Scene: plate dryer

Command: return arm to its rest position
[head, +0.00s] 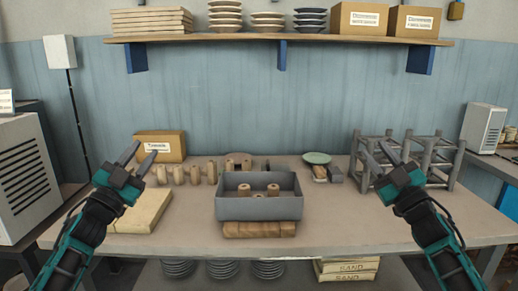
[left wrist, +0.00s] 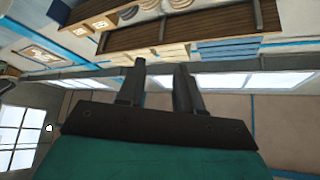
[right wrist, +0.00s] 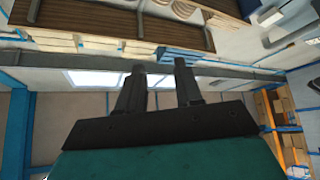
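My left gripper (head: 138,157) is raised at the left side of the table, in front of a cardboard box. Its two fingers are apart with nothing between them; they also show apart in the left wrist view (left wrist: 160,85). My right gripper (head: 379,156) is raised at the right side, in front of a grey rack (head: 440,165). Its fingers are apart and empty, and they show apart in the right wrist view (right wrist: 161,85). Both wrist cameras look up toward the shelf and ceiling.
The table (head: 350,225) holds a grey bin (head: 258,208) with wooden pieces in it, standing on wooden blocks (head: 259,229). A cardboard box (head: 160,140), several wooden cylinders (head: 195,174) and a green plate (head: 317,158) stand behind. A loaded shelf (head: 240,38) hangs above.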

